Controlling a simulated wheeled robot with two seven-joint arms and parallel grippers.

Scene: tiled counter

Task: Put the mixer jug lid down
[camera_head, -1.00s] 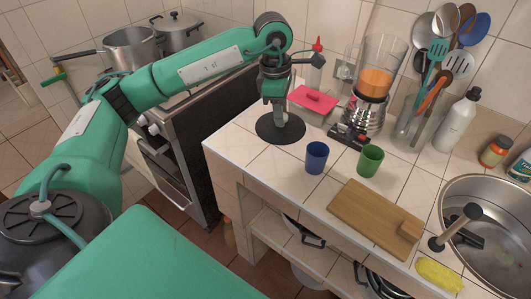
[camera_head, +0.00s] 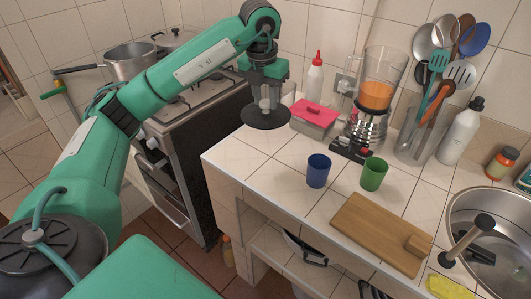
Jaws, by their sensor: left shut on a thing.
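The mixer jug lid is a dark round disc (camera_head: 265,118) with a pale knob in its middle. My left gripper (camera_head: 265,103) is shut on the lid's knob from above. The lid is level, over the counter's left edge by the stove; I cannot tell its exact height. The mixer jug (camera_head: 383,68) stands on its silver base at the back of the counter, open on top, with orange liquid inside. My right gripper is not in view.
A pink-lidded box (camera_head: 314,117) and a red-capped bottle (camera_head: 315,76) stand right of the lid. A blue cup (camera_head: 318,170), a green cup (camera_head: 373,174) and a wooden board (camera_head: 378,232) are nearer. The tiled counter's left front corner (camera_head: 240,158) is clear.

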